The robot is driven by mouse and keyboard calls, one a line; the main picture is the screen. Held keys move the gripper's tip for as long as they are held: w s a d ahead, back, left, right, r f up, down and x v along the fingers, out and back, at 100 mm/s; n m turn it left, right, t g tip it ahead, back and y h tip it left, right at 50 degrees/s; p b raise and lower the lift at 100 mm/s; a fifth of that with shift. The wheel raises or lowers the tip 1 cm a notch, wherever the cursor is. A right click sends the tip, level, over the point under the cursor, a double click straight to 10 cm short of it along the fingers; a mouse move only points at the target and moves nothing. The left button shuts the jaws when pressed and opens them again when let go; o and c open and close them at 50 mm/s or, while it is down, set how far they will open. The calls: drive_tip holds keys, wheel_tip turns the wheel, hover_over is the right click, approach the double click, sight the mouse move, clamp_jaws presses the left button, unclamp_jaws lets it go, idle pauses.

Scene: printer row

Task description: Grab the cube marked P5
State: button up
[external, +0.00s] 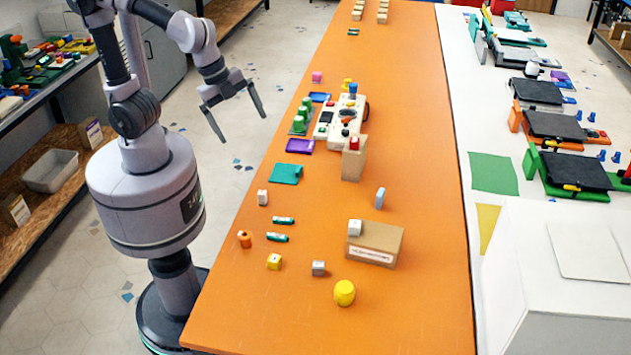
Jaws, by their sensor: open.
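Several small cubes stand on the orange table, and their marks are too small to read, so I cannot tell which is P5. A yellow cube (274,262) and a grey cube (318,268) stand near the front. A white cube (354,228) sits on a cardboard box (385,241). A white block (262,197) stands near the left edge, and a pink cube (317,77) is farther back. A red cube (354,143) tops an upright cardboard box (353,164). My gripper (242,127) is open and empty, above the floor left of the table.
The orange table (420,310) also holds a yellow cylinder (344,293), an orange piece (244,239), two green cylinders (283,220), a teal pad (286,174) and a white device (343,118). The table's right strip is mostly bare. A white bench (450,75) stands at right.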

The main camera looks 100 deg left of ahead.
drive_tip(key=s+a+n, duration=0.1)
drive_tip(key=s, duration=0.2)
drive_tip(key=s+a+n+t+y, duration=0.1)
drive_tip(key=s+a+n, duration=0.1)
drive_tip(key=s, duration=0.1)
drive_tip(key=s+a+n+t+b, duration=0.1)
drive_tip(key=s+a+n, duration=0.1)
drive_tip(key=s, duration=0.1)
drive_tip(key=shift+a+f, duration=0.15)
drive_tip(key=shift+c, duration=0.7)
drive_tip(key=shift+s+a, duration=0.2)
drive_tip(key=shift+s, duration=0.05)
drive_tip(key=c, duration=0.7)
drive_tip(key=shift+w, duration=0.1)
drive_tip(key=shift+c, duration=0.8)
